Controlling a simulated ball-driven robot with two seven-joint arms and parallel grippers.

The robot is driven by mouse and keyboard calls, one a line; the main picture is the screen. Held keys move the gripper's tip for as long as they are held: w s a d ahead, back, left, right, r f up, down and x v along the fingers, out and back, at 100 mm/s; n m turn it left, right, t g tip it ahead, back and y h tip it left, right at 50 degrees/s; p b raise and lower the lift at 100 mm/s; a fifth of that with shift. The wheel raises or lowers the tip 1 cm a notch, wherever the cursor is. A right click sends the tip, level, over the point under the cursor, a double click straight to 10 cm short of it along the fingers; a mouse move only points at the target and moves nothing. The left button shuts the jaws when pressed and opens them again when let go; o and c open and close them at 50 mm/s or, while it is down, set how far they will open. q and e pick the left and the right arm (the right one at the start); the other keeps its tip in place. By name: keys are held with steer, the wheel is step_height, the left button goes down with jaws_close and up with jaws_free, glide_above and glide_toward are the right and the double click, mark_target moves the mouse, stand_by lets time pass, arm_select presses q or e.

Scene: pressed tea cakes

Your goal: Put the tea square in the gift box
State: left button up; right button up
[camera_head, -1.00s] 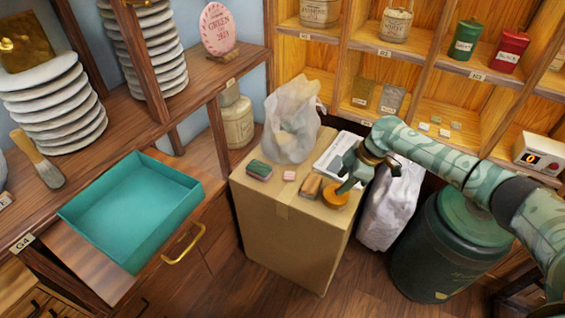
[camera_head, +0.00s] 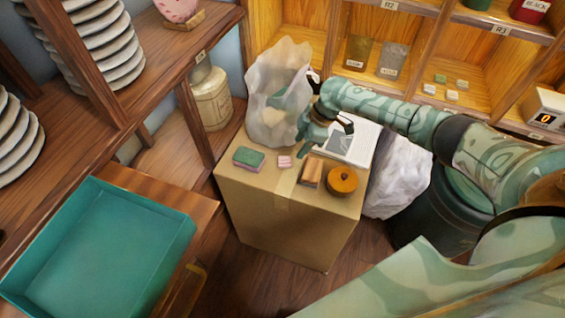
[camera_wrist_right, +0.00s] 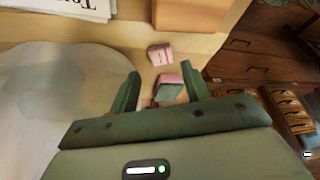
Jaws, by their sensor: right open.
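The teal open box (camera_head: 150,214), likely the gift box, stands empty at the lower left. On the cardboard carton (camera_head: 247,222) lie a green and pink block (camera_head: 248,159), a small pink block (camera_head: 284,162), a brown block (camera_head: 311,172) and an orange ring (camera_head: 342,181). I cannot tell for sure which is the tea square. My right gripper (camera_head: 313,130) is open and empty above the carton, beside the plastic bag. In the right wrist view, the small pink block (camera_wrist_right: 160,55) and green and pink block (camera_wrist_right: 171,90) show beyond the open fingers (camera_wrist_right: 160,73). My left gripper is out of view.
A crumpled translucent bag (camera_head: 278,97) stands at the carton's back left. A newspaper (camera_head: 347,142) lies at its back right. A white bag (camera_head: 396,183) and a dark green drum (camera_head: 432,215) stand to the right. Wooden shelves (camera_head: 415,58) line the back. Stacked plates (camera_head: 103,43) stand left.

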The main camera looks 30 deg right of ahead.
mark_target(291, 160)
steer(key=shift+b+x, duration=0.3)
steer(key=shift+x, duration=0.8)
steer(key=x, duration=0.1)
steer(key=b+x, duration=0.1)
steer(key=x, duration=0.1)
steer(key=b+x, duration=0.1)
steer(key=x, duration=0.1)
steer(key=shift+d, duration=0.3)
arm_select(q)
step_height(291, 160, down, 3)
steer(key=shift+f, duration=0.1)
arm_select(e)
steer(key=c, duration=0.7)
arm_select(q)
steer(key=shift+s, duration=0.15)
arm_select(e)
steer(key=shift+c, duration=0.2)
steer(key=shift+r, duration=0.15)
